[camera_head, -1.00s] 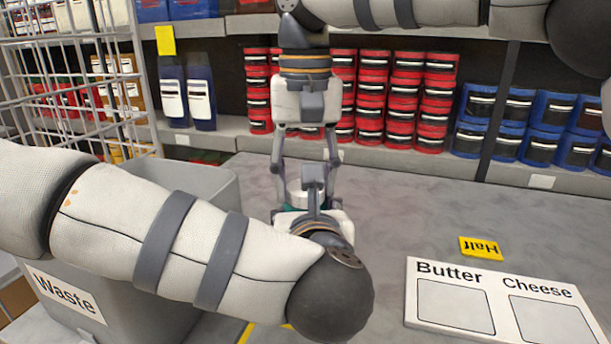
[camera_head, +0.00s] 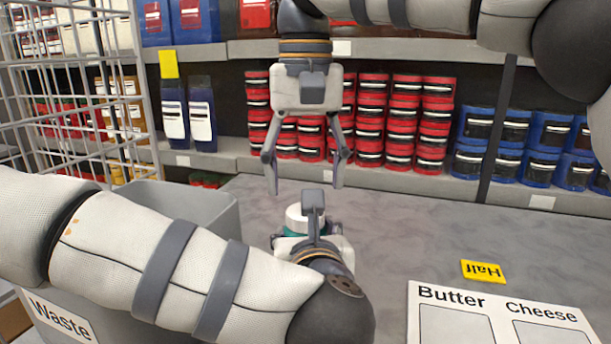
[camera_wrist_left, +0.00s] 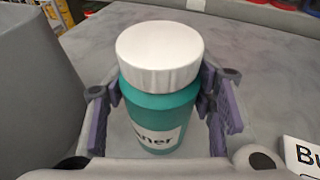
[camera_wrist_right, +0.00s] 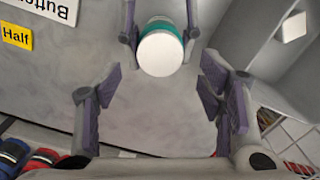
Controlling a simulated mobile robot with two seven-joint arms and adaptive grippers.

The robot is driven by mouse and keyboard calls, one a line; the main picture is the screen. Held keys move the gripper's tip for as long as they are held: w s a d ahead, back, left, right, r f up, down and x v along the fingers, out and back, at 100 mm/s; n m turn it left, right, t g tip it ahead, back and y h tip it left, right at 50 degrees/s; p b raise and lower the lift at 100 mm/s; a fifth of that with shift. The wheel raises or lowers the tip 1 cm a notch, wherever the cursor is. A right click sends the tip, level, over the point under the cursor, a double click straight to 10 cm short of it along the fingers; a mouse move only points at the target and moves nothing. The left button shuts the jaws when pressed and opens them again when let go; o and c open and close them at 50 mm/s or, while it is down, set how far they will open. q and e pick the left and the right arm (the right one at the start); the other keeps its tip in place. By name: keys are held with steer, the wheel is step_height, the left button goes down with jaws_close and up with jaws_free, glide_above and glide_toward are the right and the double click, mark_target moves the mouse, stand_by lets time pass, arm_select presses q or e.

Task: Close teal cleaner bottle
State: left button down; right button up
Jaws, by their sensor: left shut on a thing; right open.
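The teal cleaner bottle (camera_wrist_left: 158,115) stands upright on the grey table, with its white cap (camera_wrist_left: 160,57) seated on top in the left wrist view. My left gripper (camera_wrist_left: 162,105) is shut around the bottle's body below the cap. In the head view the cap (camera_head: 296,217) shows just behind my left wrist, which hides most of the bottle. My right gripper (camera_head: 305,188) is open and empty, pointing down above and behind the bottle. In the right wrist view the cap (camera_wrist_right: 160,54) lies beyond the open fingers (camera_wrist_right: 160,100), apart from them.
A grey waste bin (camera_head: 220,205) stands left of the bottle. A white Butter and Cheese board (camera_head: 500,312) and a yellow Half tag (camera_head: 482,271) lie at the right. Shelves with red tubs (camera_head: 405,125) and blue tubs (camera_head: 520,140) stand behind. The table's middle right is clear.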

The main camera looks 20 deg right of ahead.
mark_target(288, 233)
step_height(288, 233, up, 3)
steer(key=shift+a+f, duration=0.1)
steer(key=shift+f, duration=0.1)
steer(key=shift+r, duration=0.45)
step_height(288, 233, down, 8)
steer(key=shift+f, duration=0.1)
